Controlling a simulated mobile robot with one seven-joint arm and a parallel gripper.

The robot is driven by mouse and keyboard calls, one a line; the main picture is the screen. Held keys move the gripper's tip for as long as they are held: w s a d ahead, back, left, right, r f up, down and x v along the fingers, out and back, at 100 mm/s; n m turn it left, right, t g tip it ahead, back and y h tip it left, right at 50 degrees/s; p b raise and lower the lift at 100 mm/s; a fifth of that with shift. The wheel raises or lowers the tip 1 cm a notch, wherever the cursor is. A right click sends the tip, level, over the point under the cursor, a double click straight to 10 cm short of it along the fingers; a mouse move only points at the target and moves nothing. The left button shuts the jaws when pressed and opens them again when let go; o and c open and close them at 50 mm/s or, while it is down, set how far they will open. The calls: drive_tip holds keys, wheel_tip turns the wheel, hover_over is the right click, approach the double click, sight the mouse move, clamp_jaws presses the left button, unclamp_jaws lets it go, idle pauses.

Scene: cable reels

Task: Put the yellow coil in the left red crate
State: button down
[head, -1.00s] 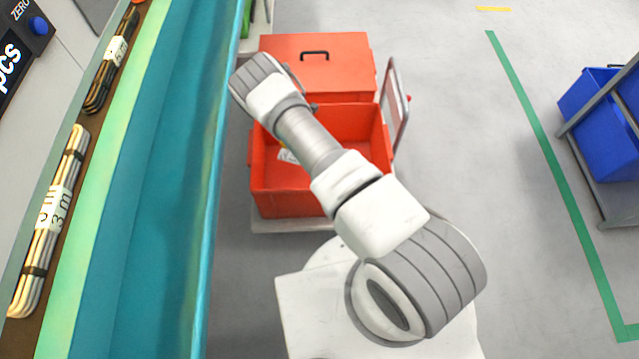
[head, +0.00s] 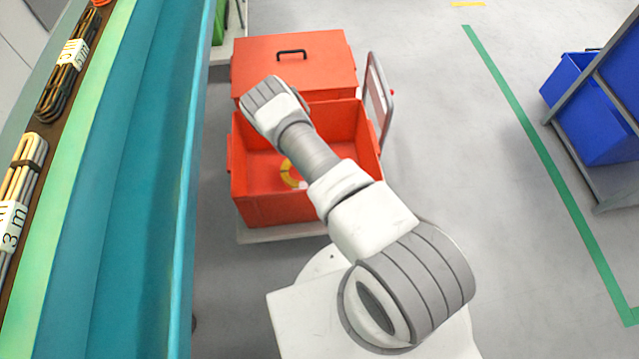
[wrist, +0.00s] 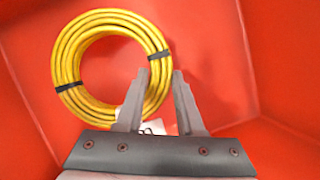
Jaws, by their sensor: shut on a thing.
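The yellow coil (wrist: 75,62) is a ring of several turns with dark ties and a white tag. In the wrist view it is within the red walls of a crate. My gripper (wrist: 160,75) has its fingers at the coil's right side, shut on its rim. In the head view part of the coil (head: 287,173) shows inside the open red crate (head: 268,212), below my arm. I cannot tell whether it touches the crate floor. My gripper is hidden behind my arm in the head view.
A red box (head: 325,68) with a black handle stands just behind the open crate. A teal conveyor side (head: 140,180) runs along the left, with cable bundles (head: 68,75) on the belt. Blue crates (head: 585,120) stand at the right. Grey floor lies between.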

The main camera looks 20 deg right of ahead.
drive_tip(key=shift+s+d+f, duration=0.4)
drive_tip(key=shift+f, duration=0.1)
wheel_tip(320, 180, down, 4)
drive_tip(key=shift+r+b, duration=0.1)
drive_tip(key=shift+b, duration=1.05)
drive_tip(key=c, duration=0.5)
unclamp_jaws()
